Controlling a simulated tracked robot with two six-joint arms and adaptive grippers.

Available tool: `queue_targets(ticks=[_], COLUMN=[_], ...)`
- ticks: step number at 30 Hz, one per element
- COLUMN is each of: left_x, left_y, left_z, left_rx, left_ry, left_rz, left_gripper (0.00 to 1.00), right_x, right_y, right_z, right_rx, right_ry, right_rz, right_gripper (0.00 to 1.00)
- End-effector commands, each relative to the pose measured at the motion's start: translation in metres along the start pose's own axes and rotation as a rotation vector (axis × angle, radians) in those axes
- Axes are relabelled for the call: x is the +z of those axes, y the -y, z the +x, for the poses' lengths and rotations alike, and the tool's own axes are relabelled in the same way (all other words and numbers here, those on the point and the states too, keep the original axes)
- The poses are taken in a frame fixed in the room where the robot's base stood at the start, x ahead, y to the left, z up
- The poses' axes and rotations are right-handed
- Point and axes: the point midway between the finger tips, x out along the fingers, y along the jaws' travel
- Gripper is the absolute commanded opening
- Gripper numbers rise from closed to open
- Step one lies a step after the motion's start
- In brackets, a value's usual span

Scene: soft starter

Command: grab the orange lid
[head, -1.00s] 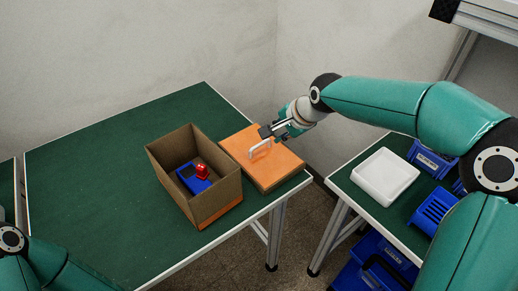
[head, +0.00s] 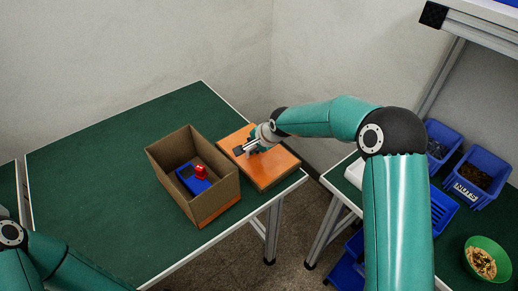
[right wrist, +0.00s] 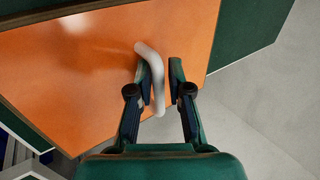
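The orange lid (head: 275,172) lies flat on the green table, to the right of the cardboard box (head: 218,190). In the right wrist view the lid (right wrist: 75,70) fills much of the picture, with its white handle (right wrist: 153,70) standing out from it. My right gripper (head: 243,149) is over the lid at the handle, which it mostly hides in the head view. In the right wrist view its fingers (right wrist: 160,72) are apart; the handle runs between them, close to the left finger, with a gap to the right finger. My left gripper is out of view.
A blue device with a red part (head: 197,176) lies inside the open box. The lid is near the table's right edge. The green table (head: 110,170) is clear left of the box. Blue bins (head: 478,180) and a green bowl (head: 488,262) stand on the right table.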

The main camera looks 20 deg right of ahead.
Motion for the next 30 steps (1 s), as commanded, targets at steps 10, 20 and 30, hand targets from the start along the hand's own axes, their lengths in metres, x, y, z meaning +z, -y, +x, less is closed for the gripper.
queue_targets(ticks=[10,20,30], left_x=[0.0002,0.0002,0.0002], left_y=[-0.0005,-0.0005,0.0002], left_z=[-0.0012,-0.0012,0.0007], left_rx=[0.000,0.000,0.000], left_ry=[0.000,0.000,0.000], left_rz=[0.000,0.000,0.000], left_gripper=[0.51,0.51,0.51], right_x=[-0.0004,-0.0006,-0.0014], right_y=[-0.0002,0.0001,0.0051], right_z=[0.0060,0.0053,-0.0018], right_rx=[-0.001,-0.002,-0.003], right_ry=[-0.001,-0.001,-0.003], right_rz=[0.001,0.001,0.001], right_gripper=[0.12,0.00,0.00])
